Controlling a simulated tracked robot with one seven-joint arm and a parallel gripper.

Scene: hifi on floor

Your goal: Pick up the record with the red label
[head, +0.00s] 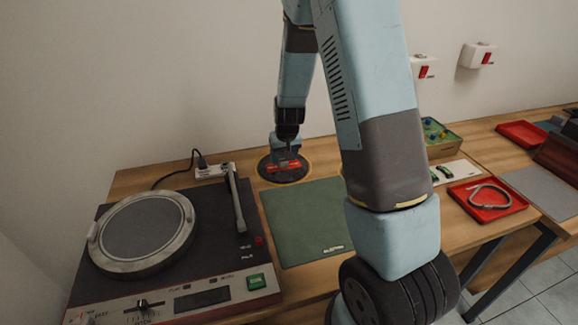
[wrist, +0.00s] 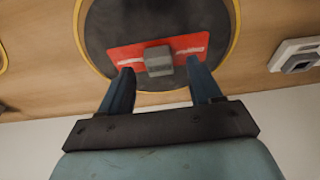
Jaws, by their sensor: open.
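The record with the red label (head: 272,176) lies flat on the wooden table behind the green mat, inside a yellow ring. In the wrist view the black record (wrist: 110,25) has a red rectangular label (wrist: 190,44) and a grey block (wrist: 158,60) standing at its middle. My gripper (head: 286,154) is over the record, pointing down. In the wrist view my gripper (wrist: 158,72) is open, with one finger on each side of the grey block and a gap on both sides. I cannot tell the exact height of the fingertips above the label.
A turntable (head: 112,278) stands at left, with a power strip (head: 214,170) behind it. A green mat (head: 300,222) lies in front of the record. A red tray (head: 486,214) holding a looped cable is at right. Part of another yellow ring shows beside my arm.

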